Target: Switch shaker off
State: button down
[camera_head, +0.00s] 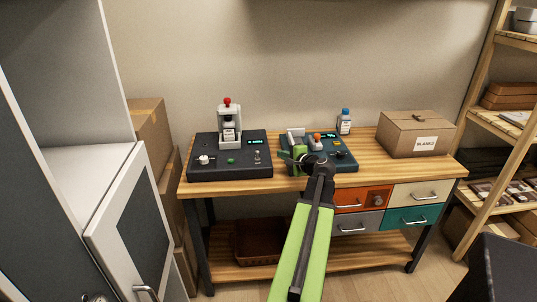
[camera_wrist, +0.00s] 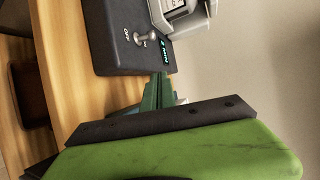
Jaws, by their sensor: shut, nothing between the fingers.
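The dark machine on the left of the bench, which I take to be the shaker (camera_head: 228,165), has a white clamp (camera_head: 229,128) with a small bottle and a red knob on top. Its small metal toggle switch (camera_wrist: 146,38) has an OFF label beside it in the wrist view, near a lit display (camera_wrist: 166,50). I cannot tell for certain which way the lever is thrown. My gripper (camera_head: 284,156) is shut and empty, just right of the shaker, pointing left. In the wrist view its fingertips (camera_wrist: 161,80) are close to the shaker's edge, apart from the switch.
A second, teal machine (camera_head: 341,160) with an orange-topped part stands behind and right of my gripper. A blue-capped bottle (camera_head: 345,122) and a cardboard box (camera_head: 415,135) stand farther right. Drawers (camera_head: 411,216) are under the bench top. A white cabinet (camera_head: 118,225) is at left.

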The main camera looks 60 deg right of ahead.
aim_at(264, 158)
jog(key=b+x, duration=0.3)
jog(key=x, duration=0.7)
jog(key=shift+d+f, duration=0.25)
jog(key=a, duration=0.1)
jog(key=a+r+p, duration=0.1)
jog(key=a, duration=0.1)
jog(key=shift+s+a+r, duration=0.1)
jog(key=shift+a, duration=0.55)
